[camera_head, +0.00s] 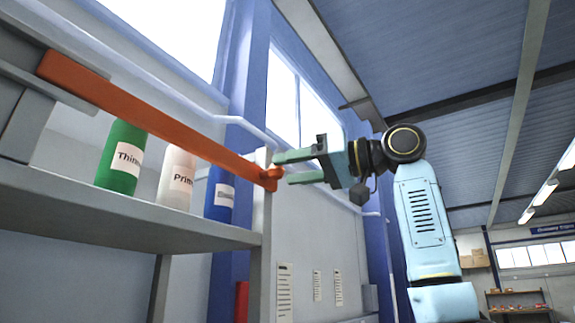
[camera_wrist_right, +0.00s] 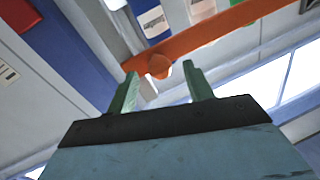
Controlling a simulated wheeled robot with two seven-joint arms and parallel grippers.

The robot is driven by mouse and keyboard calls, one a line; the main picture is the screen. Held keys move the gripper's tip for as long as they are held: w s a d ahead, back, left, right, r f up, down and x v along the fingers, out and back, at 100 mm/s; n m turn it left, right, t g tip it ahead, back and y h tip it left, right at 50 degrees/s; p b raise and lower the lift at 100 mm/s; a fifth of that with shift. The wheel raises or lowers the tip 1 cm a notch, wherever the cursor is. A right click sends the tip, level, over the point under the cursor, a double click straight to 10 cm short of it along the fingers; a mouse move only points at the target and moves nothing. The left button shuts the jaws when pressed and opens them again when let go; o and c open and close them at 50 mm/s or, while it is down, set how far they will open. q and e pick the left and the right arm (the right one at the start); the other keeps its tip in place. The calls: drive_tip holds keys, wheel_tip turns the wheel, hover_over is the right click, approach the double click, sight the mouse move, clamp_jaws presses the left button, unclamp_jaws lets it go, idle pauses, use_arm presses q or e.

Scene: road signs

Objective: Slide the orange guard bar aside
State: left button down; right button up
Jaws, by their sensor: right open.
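The orange guard bar (camera_head: 150,115) runs slantwise across the front of a shelf, from the upper left down to its knobbed end at the right. In the right wrist view the bar (camera_wrist_right: 210,33) crosses the top, with its round orange knob (camera_wrist_right: 159,66) facing the jaws. My right gripper (camera_head: 280,168) is open, its green fingers pointing left at the bar's knobbed end. In the wrist view the knob lies between and just beyond the two fingertips (camera_wrist_right: 162,80); I cannot tell whether they touch it. My left gripper is not in view.
Behind the bar, a green bottle (camera_head: 121,160), a white bottle (camera_head: 176,180) and a blue bottle (camera_head: 219,199) stand on the grey shelf (camera_head: 130,222). A post (camera_head: 261,240) stands at the shelf's right end. Open room lies right of my right arm.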

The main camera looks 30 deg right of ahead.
drive_tip(key=shift+x, duration=0.75)
clamp_jaws()
